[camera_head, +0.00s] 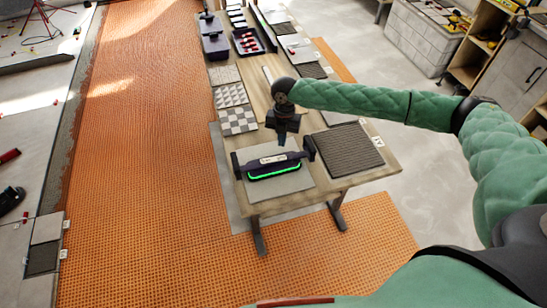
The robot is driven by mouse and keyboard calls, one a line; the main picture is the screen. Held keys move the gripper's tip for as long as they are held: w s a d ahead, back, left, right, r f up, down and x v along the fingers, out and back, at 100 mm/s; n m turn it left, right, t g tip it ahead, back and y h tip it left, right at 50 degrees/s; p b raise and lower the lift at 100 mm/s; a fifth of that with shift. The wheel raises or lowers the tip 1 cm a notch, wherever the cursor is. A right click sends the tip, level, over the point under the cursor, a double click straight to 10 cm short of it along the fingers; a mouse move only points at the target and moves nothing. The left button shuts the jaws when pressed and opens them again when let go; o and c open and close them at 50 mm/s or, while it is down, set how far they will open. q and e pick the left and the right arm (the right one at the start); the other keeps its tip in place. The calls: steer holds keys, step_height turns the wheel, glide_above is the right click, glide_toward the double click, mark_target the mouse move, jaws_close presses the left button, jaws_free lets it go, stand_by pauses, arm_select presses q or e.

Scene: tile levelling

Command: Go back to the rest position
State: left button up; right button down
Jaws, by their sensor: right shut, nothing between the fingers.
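My right gripper (283,138) hangs from my green-sleeved right arm, which comes in from the right. It points down over the near part of a wooden table (352,184). It is shut with nothing visible in it. Just below its fingertips is a dark tool (274,165) with a bright green lit strip and a raised end at each side. The tool rests on a light grey tile (290,186). Whether the fingertips touch the tool's top cannot be told. My left gripper is not in view.
A dark ribbed tile (348,148) lies right of the tool. Patterned tiles (237,121) line the table's left side. A dark tray (248,42) and a case (215,46) stand at the far end. Orange matting (145,150) covers the floor at left. Shelving (478,48) stands at upper right.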

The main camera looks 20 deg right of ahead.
stand_by(0.3)
